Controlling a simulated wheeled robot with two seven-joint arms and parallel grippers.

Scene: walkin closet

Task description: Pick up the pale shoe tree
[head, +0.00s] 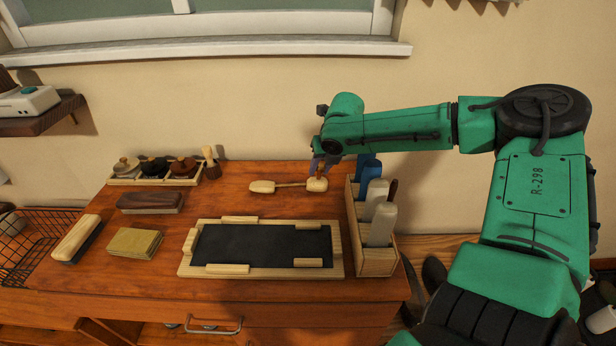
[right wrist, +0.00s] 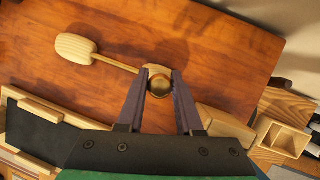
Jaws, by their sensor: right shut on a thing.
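The pale shoe tree (head: 262,187) lies lengthwise across the back of the wooden dresser top, with a rounded block at each end and a thin rod between. In the right wrist view its wide toe block (right wrist: 75,47) points to the upper left. My right gripper (head: 321,171) is over its right end. In the right wrist view the fingers (right wrist: 160,78) are on both sides of the end block, shut on it. I cannot tell whether the shoe tree is clear of the wood. My left gripper is not in view.
A black mat in a pale wooden frame (head: 187,270) lies in front. A wooden rack (head: 378,262) with bottles stands close to the right. Brushes (head: 150,201), a yellow sponge-like block (head: 135,242) and a tray of small pots (head: 122,182) are on the left. The wall is behind.

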